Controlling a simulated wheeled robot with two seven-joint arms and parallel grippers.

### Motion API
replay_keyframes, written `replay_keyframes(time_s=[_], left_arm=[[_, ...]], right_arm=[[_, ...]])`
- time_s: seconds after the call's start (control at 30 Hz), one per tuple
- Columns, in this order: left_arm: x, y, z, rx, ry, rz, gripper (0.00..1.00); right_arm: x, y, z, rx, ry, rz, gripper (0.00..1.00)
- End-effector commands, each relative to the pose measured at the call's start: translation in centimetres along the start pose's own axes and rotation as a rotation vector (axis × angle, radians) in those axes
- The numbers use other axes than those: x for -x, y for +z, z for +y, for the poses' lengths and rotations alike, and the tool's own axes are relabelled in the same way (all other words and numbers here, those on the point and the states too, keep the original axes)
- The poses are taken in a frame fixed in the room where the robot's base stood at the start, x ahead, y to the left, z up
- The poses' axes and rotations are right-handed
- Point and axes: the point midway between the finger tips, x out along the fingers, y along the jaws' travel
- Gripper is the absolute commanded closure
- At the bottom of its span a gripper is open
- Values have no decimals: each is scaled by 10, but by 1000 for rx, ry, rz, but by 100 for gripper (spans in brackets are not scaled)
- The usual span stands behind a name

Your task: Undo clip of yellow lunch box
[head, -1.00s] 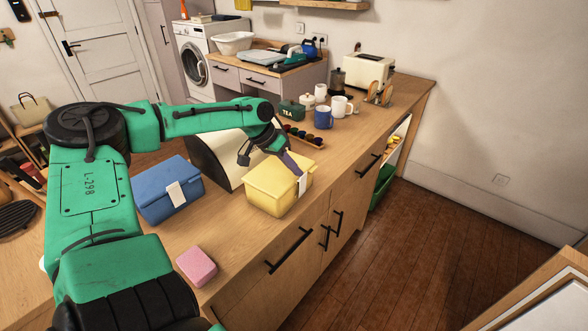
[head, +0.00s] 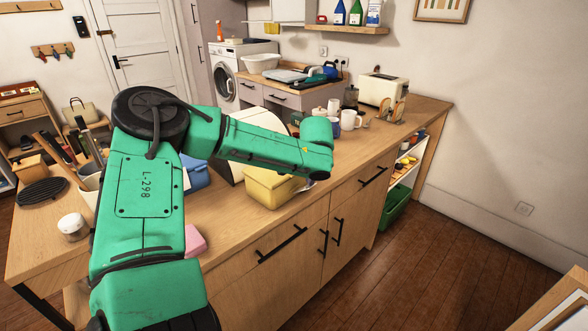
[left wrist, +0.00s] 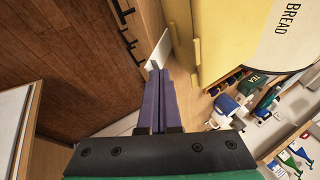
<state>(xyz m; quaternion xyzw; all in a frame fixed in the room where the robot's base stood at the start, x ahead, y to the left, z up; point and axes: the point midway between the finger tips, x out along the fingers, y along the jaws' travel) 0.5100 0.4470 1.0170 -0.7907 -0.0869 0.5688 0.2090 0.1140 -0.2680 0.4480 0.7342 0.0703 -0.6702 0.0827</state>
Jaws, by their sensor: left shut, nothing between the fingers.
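The yellow lunch box (head: 266,190) stands on the counter, partly hidden behind my left arm in the head view. Its yellow side (left wrist: 205,35) fills the upper middle of the left wrist view. The white clip (left wrist: 158,50) shows at the fingertips and appears to stand out at an angle from the box's side. My left gripper (left wrist: 158,75) has its purple fingers together and empty, beside the box at the clip. Whether the fingertips touch the clip is unclear. In the head view the fingers are mostly hidden by my arm. My right gripper is not in view.
A blue lunch box (head: 197,175) and a pink box (head: 195,240) stand on the counter, both partly hidden by my arm. The bread bin (left wrist: 285,35) is close to the yellow box. Mugs (head: 350,119) and a toaster (head: 381,89) stand farther back. The floor in front is free.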

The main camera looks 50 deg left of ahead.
Motion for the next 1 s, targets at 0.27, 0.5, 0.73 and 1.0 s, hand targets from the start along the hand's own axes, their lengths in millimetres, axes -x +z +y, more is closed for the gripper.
replay_keyframes(time_s=[0.27,0.5,0.73,1.0], left_arm=[[-4,0,9,-44,-107,-24,100],[-6,2,6,-42,-104,-25,100],[-12,6,-2,-42,-104,-25,100],[-13,6,-3,-43,-103,-24,100]], right_arm=[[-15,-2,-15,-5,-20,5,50],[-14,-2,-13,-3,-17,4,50],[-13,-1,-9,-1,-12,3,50],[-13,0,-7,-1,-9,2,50]])
